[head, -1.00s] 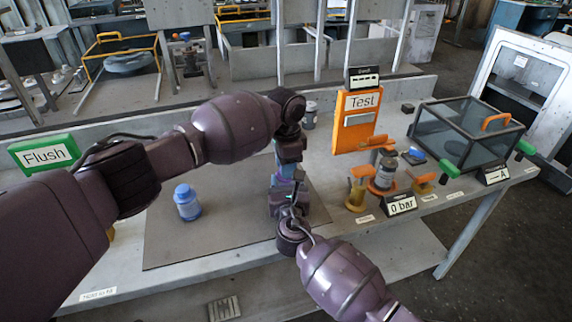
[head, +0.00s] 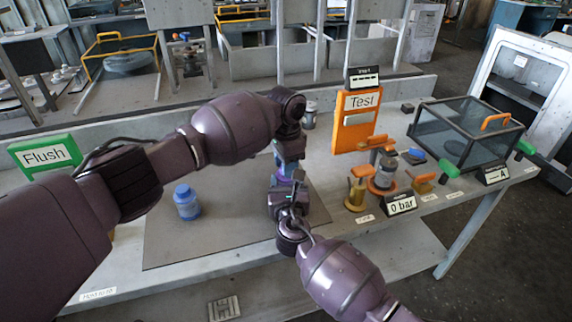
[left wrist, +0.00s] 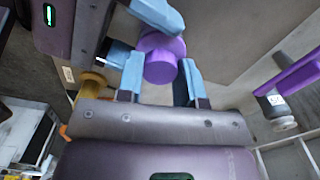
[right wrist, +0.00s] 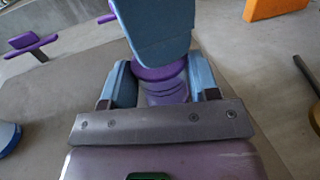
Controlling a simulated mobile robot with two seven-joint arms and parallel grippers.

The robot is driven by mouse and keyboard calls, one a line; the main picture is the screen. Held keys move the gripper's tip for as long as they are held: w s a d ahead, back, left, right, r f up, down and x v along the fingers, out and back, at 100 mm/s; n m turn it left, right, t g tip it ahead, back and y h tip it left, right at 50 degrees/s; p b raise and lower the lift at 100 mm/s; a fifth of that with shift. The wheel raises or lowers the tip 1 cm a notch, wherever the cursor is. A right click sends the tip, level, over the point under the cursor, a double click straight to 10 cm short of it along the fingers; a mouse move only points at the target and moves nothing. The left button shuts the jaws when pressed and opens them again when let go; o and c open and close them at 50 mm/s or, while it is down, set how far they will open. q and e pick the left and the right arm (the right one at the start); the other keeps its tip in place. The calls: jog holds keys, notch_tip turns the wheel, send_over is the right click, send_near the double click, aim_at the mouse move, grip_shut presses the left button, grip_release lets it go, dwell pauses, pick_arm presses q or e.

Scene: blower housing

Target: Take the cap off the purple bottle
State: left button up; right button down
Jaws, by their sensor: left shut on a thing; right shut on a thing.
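The purple bottle (right wrist: 165,90) stands upright between the two blue fingers of my right gripper (right wrist: 166,84), which is shut on it from the side. In the head view my right gripper (head: 287,200) hides most of the bottle. My left gripper (head: 289,165) is directly above it, pointing down. In the left wrist view the round purple cap (left wrist: 160,67) is between the blue fingers of my left gripper (left wrist: 160,80), which is shut on it. Whether the cap still touches the bottle neck is hidden by the fingers.
A blue bottle (head: 187,203) stands on the grey mat (head: 215,240) left of the grippers. An orange Test panel (head: 357,122), yellow valves (head: 357,190), a gauge sign (head: 401,205) and a glass-walled box (head: 465,135) stand right. A green Flush sign (head: 45,154) is left.

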pick_arm(q)
jog(key=shift+r, duration=0.6)
jog(key=shift+r, duration=0.3)
jog(key=shift+r, duration=0.2)
jog(key=shift+r, duration=1.85)
pick_arm(e)
jog(key=shift+c, duration=1.4)
grip_release()
